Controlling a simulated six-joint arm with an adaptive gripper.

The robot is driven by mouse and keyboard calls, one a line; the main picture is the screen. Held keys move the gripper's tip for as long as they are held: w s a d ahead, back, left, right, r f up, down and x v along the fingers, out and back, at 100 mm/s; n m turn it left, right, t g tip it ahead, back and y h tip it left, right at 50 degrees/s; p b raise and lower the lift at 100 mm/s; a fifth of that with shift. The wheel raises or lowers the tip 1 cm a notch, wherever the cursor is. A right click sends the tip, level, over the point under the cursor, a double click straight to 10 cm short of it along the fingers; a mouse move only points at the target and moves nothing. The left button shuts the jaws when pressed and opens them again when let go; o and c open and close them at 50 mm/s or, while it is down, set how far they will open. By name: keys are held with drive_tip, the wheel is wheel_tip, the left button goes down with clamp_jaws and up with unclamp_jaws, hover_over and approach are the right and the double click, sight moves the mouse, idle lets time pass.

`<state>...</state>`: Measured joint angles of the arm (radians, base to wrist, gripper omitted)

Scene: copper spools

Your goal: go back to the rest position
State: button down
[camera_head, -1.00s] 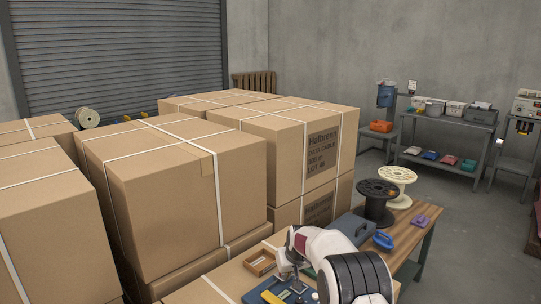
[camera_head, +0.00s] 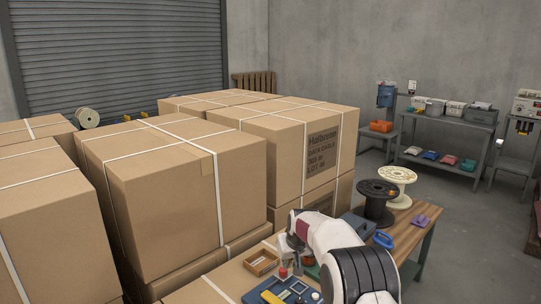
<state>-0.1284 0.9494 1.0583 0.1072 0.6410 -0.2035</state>
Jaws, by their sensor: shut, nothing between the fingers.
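My white arm rises from the lower right, with a dark ribbed joint in front. A black spool (camera_head: 377,203) and a cream spool (camera_head: 397,175) stand on the table behind my arm, apart from the gripper.
A small wooden tray (camera_head: 262,263) and a blue tray (camera_head: 270,289) lie near the gripper. A grey-blue box (camera_head: 357,226), a blue item (camera_head: 383,239) and a purple item (camera_head: 421,221) sit on the table. Large strapped cartons (camera_head: 150,200) crowd the left side.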

drive_tip(key=shift+r, duration=0.65)
drive_tip(key=shift+s, duration=0.1)
drive_tip(key=shift+g, duration=0.7)
drive_tip(key=s+f, duration=0.3)
drive_tip(key=f, duration=0.1)
drive_tip(key=shift+s+d, duration=0.3)
drive_tip(key=shift+s, duration=0.05)
drive_tip(key=shift+m+g+h, duration=0.3)
drive_tip(key=shift+m+g, duration=0.1)
drive_tip(key=shift+g, duration=0.2)
drive_tip(key=s, duration=0.2)
drive_tip(key=s+d, duration=0.1)
drive_tip(key=s, duration=0.2)
drive_tip(key=shift+s+r, duration=0.15)
drive_tip(key=shift+s, duration=0.1)
drive_tip(key=s+d+r+t, duration=0.1)
drive_tip(key=s+d+r, duration=0.2)
drive_tip(key=s+r, duration=0.4)
drive_tip(key=s+d+r+m, duration=0.1)
drive_tip(key=s+d+r, duration=0.2)
drive_tip(key=s, duration=2.1)
drive_tip(key=s+d+r+m+t+h, duration=0.1)
drive_tip(key=s+d+r, duration=0.3)
drive_tip(key=s+r, duration=0.8)
drive_tip(key=shift+s+r+t, duration=0.25)
drive_tip(key=shift+s+t, duration=0.05)
drive_tip(key=shift+s, duration=1.4)
